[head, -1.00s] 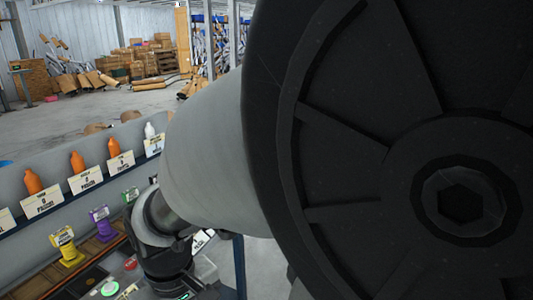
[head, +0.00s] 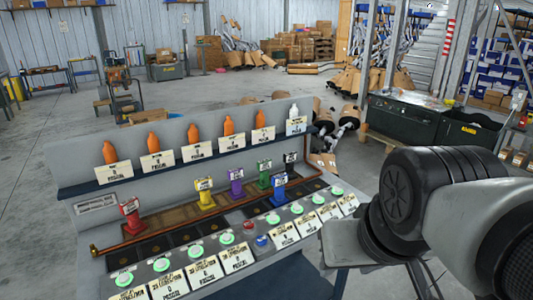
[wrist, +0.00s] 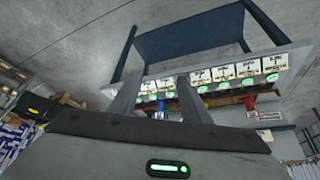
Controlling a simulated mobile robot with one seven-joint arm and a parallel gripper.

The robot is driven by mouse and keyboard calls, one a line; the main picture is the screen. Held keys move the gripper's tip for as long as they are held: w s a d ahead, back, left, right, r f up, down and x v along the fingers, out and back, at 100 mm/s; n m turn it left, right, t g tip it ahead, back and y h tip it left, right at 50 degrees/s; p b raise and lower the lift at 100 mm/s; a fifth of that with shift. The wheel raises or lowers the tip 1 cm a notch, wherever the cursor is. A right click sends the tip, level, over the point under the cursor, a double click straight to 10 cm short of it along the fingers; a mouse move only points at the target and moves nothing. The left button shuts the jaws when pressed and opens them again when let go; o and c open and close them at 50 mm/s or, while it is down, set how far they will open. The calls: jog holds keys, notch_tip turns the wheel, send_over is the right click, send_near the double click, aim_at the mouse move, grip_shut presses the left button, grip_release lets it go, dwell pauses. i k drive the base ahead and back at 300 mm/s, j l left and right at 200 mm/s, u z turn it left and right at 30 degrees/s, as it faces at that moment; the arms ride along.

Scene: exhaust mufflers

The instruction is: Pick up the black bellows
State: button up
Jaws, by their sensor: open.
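Several small coloured bellows-like pieces with white labels stand along the console's brown rail in the head view. A small black piece with a white label (head: 290,168), at the far right end behind the green one, looks like the black bellows; its shape is too small to tell. My gripper (wrist: 158,80) shows in the wrist view, with its two fingers spread apart and nothing visible held between them. In that view the console appears upside down beyond the fingers. I cannot make out the black bellows there.
The grey console (head: 70,235) carries green round buttons and white label cards. Orange bottles (head: 153,141) and a white bottle (head: 294,112) stand on its upper shelf. Red (head: 131,219), yellow (head: 205,197) and purple (head: 236,186) pieces share the rail.

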aim_at(289, 158)
jog(key=i+l+u, duration=0.5)
jog(key=l, duration=0.2)
jog(key=i+l+u, duration=0.25)
jog(key=l, duration=0.15)
jog(key=i+l+u, duration=0.25)
jog(key=l, duration=0.2)
jog(key=k, duration=0.05)
